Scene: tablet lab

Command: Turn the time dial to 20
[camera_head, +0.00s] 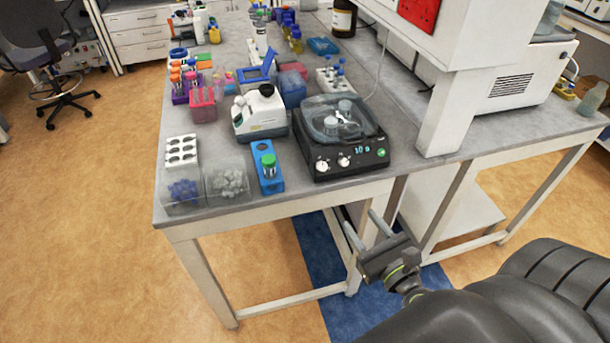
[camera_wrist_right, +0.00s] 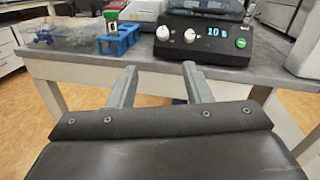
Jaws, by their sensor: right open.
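A black benchtop device (camera_head: 340,172) with a clear lid (camera_head: 318,105) stands near the table's front edge. Its front panel carries two white dials, a left one (camera_head: 322,166) and a right one (camera_head: 344,161), which also show in the right wrist view (camera_wrist_right: 162,33) (camera_wrist_right: 190,35). I cannot read which is the time dial. The lit display (camera_wrist_right: 217,32) appears to read 10 with a small mark after it. My right gripper (camera_head: 360,220) is open and empty, in front of the table and apart from the dials. My left gripper is not in view.
A green button (camera_head: 380,152) sits right of the display. A blue rack (camera_head: 268,181) with a green-capped tube and clear bins (camera_head: 227,182) stand left of the device. A white instrument (camera_head: 260,115) is behind the rack. Space before the table edge is free.

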